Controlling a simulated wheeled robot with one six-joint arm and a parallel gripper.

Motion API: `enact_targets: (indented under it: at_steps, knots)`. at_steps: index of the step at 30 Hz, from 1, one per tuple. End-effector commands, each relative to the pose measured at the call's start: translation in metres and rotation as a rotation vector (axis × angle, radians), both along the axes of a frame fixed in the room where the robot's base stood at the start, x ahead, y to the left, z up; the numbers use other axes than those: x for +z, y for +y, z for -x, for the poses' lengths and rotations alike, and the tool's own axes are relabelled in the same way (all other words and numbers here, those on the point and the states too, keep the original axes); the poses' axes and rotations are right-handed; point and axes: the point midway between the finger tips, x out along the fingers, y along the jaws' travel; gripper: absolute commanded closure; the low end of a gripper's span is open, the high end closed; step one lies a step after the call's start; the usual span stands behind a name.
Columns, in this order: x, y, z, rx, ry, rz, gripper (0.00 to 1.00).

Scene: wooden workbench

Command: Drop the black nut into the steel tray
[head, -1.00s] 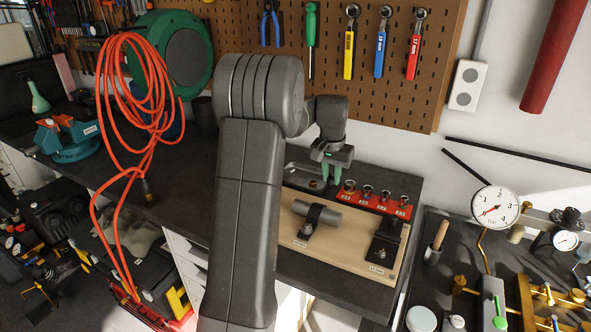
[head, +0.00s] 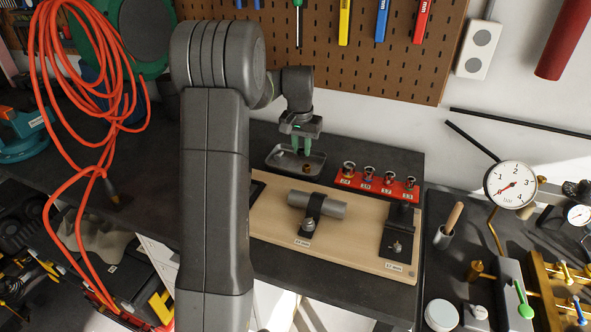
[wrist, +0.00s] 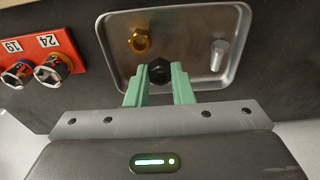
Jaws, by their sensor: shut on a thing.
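My gripper (head: 295,156) is over the steel tray (head: 275,163) with its green fingers pointing down. In the wrist view, the gripper (wrist: 159,82) is shut on the black nut (wrist: 159,69), a dark hexagon between the fingertips. The nut appears in front of the tray floor, inside the outline of the steel tray (wrist: 215,20). Its height above the floor is hard to tell. In the head view I cannot make the nut out between the fingers.
The tray holds a brass nut (wrist: 140,40) and a small silver piece (wrist: 219,55). A red rack (head: 368,184) of sockets stands just right of the tray. A wooden board (head: 270,230) with a clamped grey cylinder (head: 325,205) lies in front.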

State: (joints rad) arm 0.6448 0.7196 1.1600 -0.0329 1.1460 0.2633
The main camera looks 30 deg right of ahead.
Motion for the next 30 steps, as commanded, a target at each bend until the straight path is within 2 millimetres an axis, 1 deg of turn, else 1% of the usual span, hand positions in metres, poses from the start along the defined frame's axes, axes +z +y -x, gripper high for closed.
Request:
enact_targets:
  at_steps: [1, 3, 13, 14, 15, 17, 26, 29, 30]
  knots:
    - [-0.01, 0.0, 0.0, 0.0, 0.0, 0.0, 1.0]
    - [-0.014, 0.0, 0.0, 0.0, 0.0, 0.0, 1.0]
    - [-0.016, 0.0, 0.0, 0.0, -0.001, 0.001, 1.0]
    - [-0.016, 0.0, 0.0, 0.0, -0.001, 0.001, 0.73]
    - [-0.016, 0.0, 0.0, 0.0, -0.001, 0.001, 0.65]
    - [-0.016, 0.0, 0.0, 0.0, -0.001, 0.001, 0.54]
    - [-0.015, 0.0, 0.0, 0.0, -0.001, 0.001, 0.54]
    - [-0.008, 0.0, 0.0, 0.0, -0.003, 0.002, 0.54]
    - [-0.003, 0.001, 0.0, 0.0, -0.003, 0.003, 0.54]
